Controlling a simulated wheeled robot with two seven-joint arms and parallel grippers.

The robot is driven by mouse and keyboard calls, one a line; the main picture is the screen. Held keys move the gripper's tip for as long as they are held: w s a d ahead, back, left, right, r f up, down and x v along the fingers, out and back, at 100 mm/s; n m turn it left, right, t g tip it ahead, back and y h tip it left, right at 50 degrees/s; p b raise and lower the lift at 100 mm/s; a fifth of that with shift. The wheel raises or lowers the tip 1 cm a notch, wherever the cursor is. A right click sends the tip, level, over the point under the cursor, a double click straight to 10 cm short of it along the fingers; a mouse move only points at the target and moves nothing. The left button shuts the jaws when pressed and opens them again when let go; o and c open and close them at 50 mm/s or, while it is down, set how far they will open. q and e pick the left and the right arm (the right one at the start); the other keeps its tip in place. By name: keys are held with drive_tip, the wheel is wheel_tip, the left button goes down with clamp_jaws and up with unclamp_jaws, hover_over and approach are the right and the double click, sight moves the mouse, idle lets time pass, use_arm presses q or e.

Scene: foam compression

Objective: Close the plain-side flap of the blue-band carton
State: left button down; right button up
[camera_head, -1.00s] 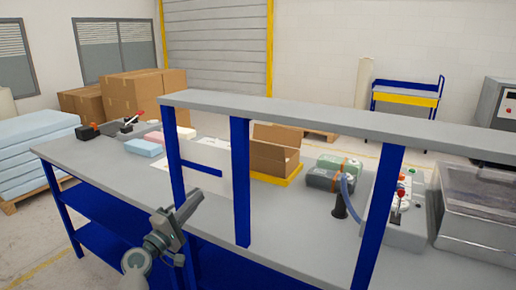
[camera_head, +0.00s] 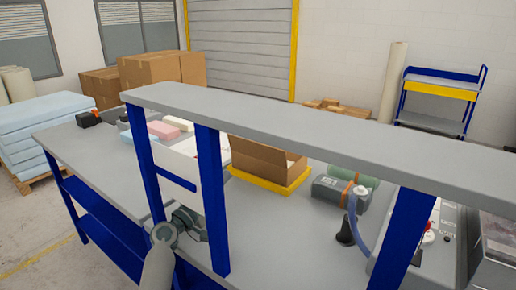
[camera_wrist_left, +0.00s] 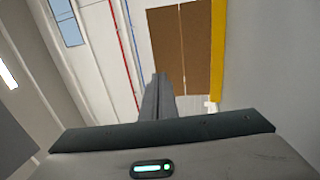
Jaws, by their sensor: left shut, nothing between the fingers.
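The open brown carton (camera_head: 262,158) stands in a shallow yellow tray (camera_head: 262,183) on the bench, behind the raised shelf in the head view. A tall cardboard panel shows along its far side. Its blue band and plain side cannot be told apart here. My left gripper (camera_head: 190,222) is low at the bench's near side, left of the carton and apart from it, partly hidden by a blue post. In the left wrist view its fingers (camera_wrist_left: 158,95) are shut and empty, with brown cardboard panels (camera_wrist_left: 180,50) beyond them. My right gripper is not in view.
The grey shelf (camera_head: 300,130) and its blue posts (camera_head: 212,200) stand between me and the carton. A white panel (camera_head: 180,172) stands left of it.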

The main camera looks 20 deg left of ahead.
sight(255, 146)
use_arm(q)
drive_tip(key=shift+w, duration=0.2)
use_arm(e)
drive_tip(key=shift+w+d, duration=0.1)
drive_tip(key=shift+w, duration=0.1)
use_arm(q)
drive_tip(key=shift+s+r, duration=0.1)
drive_tip(key=shift+s, duration=0.05)
